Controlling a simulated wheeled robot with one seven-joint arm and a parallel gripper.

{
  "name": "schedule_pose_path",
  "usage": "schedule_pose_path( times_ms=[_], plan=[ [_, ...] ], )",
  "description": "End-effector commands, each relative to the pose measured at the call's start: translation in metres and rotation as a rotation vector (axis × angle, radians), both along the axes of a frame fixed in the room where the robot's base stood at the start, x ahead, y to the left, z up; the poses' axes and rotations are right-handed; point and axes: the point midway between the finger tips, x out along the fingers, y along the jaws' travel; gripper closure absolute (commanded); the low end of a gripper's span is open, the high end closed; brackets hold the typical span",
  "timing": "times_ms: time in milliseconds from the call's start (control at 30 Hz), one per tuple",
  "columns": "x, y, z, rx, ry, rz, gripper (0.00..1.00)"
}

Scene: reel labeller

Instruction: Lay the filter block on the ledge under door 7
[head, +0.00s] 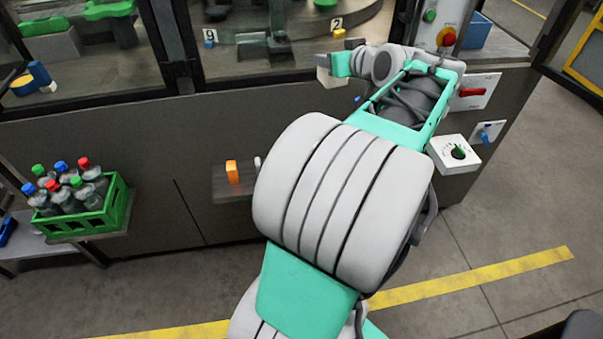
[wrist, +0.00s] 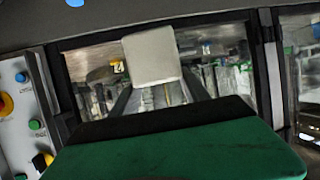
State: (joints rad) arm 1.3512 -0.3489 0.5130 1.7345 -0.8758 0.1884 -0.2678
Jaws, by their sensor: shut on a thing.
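A pale, off-white block, which I take to be the filter block (head: 328,78), is held in my gripper (head: 338,66) in front of the machine's window. In the wrist view the same block (wrist: 152,56) sits between the two dark fingers, with its broad face towards the camera. My gripper is shut on it, and the block appears clear of any surface. I see no door marked 7. A small ledge (head: 219,184) sticks out of the dark front panel, left of my arm, with an orange piece on it. No number shows beside it, and my arm may cover part of it.
A green crate of bottles (head: 118,205) stands on a shelf at the left. Number tags 9 (head: 210,38) and 2 (head: 338,25) show behind the glass. A control panel with a red button (head: 446,37) and a dial box (head: 455,153) are at the right. Floor ahead is clear.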

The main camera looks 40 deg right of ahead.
Motion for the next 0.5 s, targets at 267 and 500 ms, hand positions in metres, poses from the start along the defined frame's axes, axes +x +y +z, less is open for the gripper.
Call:
schedule_pose_path(
  times_ms=[267,500],
  plan=[
    [0.091,0.025,-0.179,0.002,0.000,0.133,0.86],
    [0.129,0.043,-0.226,-0.004,0.003,0.189,0.86]
  ],
)
